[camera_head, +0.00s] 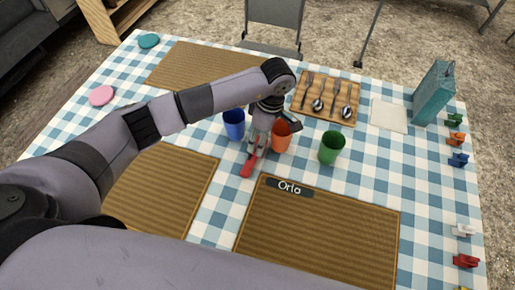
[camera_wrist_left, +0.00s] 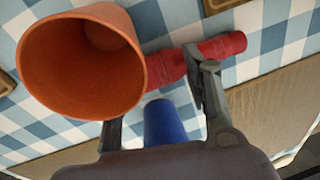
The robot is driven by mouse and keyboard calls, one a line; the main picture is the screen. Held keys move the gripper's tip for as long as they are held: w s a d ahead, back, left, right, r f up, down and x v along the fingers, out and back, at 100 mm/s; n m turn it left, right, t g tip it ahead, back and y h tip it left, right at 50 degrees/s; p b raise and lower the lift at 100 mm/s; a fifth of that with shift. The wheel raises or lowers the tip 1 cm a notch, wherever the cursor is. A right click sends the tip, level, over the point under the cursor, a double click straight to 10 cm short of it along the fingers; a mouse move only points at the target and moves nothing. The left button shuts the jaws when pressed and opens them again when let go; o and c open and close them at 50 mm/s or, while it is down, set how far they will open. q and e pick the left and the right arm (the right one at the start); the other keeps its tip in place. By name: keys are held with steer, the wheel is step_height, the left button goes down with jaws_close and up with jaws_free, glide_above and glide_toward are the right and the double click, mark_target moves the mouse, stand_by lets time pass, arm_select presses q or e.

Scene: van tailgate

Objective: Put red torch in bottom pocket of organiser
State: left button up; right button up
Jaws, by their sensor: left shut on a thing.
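A red torch (camera_head: 248,167) is at the middle of the checked tablecloth. It also shows in the left wrist view (camera_wrist_left: 224,46), partly hidden behind a finger and the orange cup. My left gripper (camera_head: 259,141) points down at the torch, beside the orange cup, and is shut on the torch; its fingers (camera_wrist_left: 158,105) stand apart in the wrist view. Whether the torch touches the cloth is unclear. My right gripper is not in view. I cannot make out an organiser with pockets.
An orange cup (camera_head: 281,138), blue cup (camera_head: 233,124) and green cup (camera_head: 332,148) stand close around the gripper. A mat labelled Orla (camera_head: 320,222) lies in front. Cutlery lies on a board (camera_head: 344,115). A teal carton (camera_head: 434,93) and several small coloured pieces line the right edge.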

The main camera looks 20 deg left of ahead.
arm_select(q)
steer(key=shift+s+a+f, duration=0.1)
steer(key=shift+s+f, duration=0.15)
steer(key=shift+f, duration=0.1)
steer(key=shift+c, duration=0.7)
steer(key=shift+r, duration=0.15)
steer(key=shift+r, duration=0.2)
jaws_close()
step_height(320, 180, up, 20)
steer(key=s+a+f+m+t, duration=0.2)
steer(key=s+a+f+m, duration=0.2)
steer(key=m, duration=1.2)
steer(key=s+a, duration=0.3)
steer(key=s, duration=0.3)
steer(key=shift+s+f+t, duration=0.15)
steer(key=shift+s+t, duration=0.15)
steer(key=shift+p, duration=0.3)
